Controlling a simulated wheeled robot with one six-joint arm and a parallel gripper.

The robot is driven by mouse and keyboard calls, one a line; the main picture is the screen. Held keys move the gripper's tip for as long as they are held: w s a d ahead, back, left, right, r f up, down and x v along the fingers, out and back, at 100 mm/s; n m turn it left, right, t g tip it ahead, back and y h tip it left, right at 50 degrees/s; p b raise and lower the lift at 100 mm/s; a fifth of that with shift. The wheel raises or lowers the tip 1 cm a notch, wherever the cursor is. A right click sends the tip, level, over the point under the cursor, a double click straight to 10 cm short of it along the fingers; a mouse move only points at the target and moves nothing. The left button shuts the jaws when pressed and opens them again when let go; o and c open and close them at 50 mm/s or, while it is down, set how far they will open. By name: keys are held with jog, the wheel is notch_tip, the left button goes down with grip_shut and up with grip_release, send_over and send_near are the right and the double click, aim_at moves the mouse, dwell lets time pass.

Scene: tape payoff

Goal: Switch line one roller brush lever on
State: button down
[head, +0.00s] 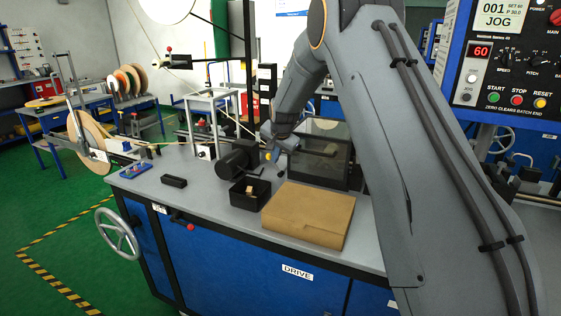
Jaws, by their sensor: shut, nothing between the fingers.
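My arm reaches down from the upper right, and my gripper (281,168) hangs over the grey machine top (212,205), above and behind a brown cardboard box. It looks shut and empty, though it is small here. A small yellow knob (268,156) shows just left of it, next to a black motor-like block (238,160). I cannot tell whether they touch, or whether this knob belongs to the roller brush lever. A red-knobbed handle (190,227) sticks out of the blue cabinet front. No lever label for line one is readable.
The cardboard box (308,216) and an open black bin (250,194) stand at the front of the top. A clear-sided dark case (322,158) stands behind. A handwheel (118,234) is at the left end. A control panel (505,65) is at upper right. Green floor is free at left.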

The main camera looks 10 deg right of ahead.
jog(key=shift+w+a+r, duration=0.15)
jog(key=shift+a, duration=0.05)
jog(key=v, duration=1.3)
jog(key=shift+d, duration=0.4)
jog(key=s+f+n+g, duration=0.1)
jog(key=s+f, duration=0.1)
jog(key=s, duration=0.5)
jog(key=s+f+n+g, duration=0.1)
jog(key=s+f+n, duration=0.1)
jog(key=s, duration=0.5)
jog(key=s+d+f+n+g, duration=0.1)
jog(key=s+f, duration=0.2)
jog(key=s, duration=0.4)
jog(key=shift+s+f+n, duration=0.25)
jog(key=shift+f+n, duration=0.05)
jog(key=shift+f, duration=0.05)
jog(key=s+f+n+g, duration=0.1)
jog(key=s+f+n, duration=0.1)
jog(key=s, duration=0.9)
jog(key=s+f+n+g, duration=0.1)
jog(key=s+f, duration=0.3)
jog(key=s, duration=0.6)
jog(key=shift+s+d+n+g, duration=0.2)
jog(key=shift+s+n+g, duration=0.2)
jog(key=shift+n, duration=0.1)
